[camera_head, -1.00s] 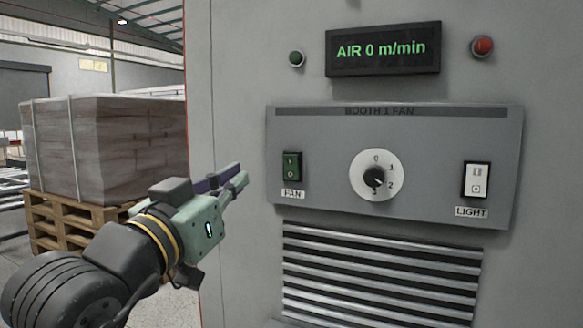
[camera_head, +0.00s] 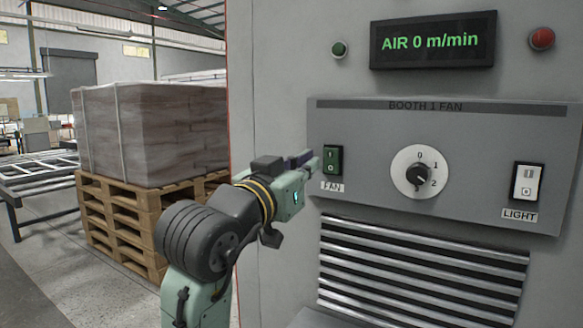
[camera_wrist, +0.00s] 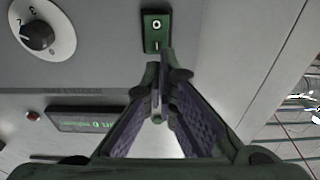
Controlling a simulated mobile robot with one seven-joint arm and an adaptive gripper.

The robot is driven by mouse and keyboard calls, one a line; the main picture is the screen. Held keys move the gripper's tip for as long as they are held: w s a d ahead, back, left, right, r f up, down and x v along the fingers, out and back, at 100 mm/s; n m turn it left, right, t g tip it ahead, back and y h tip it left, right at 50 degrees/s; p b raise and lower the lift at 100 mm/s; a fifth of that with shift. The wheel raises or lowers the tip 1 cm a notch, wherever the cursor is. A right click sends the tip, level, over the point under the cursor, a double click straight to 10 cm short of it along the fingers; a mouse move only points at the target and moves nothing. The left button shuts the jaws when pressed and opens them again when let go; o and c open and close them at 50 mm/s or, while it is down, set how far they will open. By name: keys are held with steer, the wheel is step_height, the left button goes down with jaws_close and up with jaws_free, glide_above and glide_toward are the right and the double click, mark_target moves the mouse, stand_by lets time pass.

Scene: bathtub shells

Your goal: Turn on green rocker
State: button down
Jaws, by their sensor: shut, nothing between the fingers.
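The green rocker (camera_head: 333,160) sits in a black frame above the FAN label on the grey panel. Its I mark is at the top and its O mark at the bottom. My gripper (camera_head: 313,160) is shut and empty, with its fingertips just left of the rocker in the head view. The wrist view shows the rocker (camera_wrist: 156,26) upside down, O end uppermost. There the shut fingertips (camera_wrist: 163,58) overlap the I end and partly hide it. I cannot tell whether they touch. The display (camera_head: 433,41) reads AIR 0 m/min.
A round dial (camera_head: 420,172) and a white LIGHT rocker (camera_head: 527,183) are right of the green rocker. A green lamp (camera_head: 339,49) and a red lamp (camera_head: 542,39) flank the display. Slatted vents (camera_head: 420,265) lie below. A wrapped load (camera_head: 160,130) on pallets (camera_head: 125,225) stands left.

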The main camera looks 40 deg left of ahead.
mark_target(327, 152)
steer(key=shift+p+x, duration=0.75)
steer(key=shift+x, duration=2)
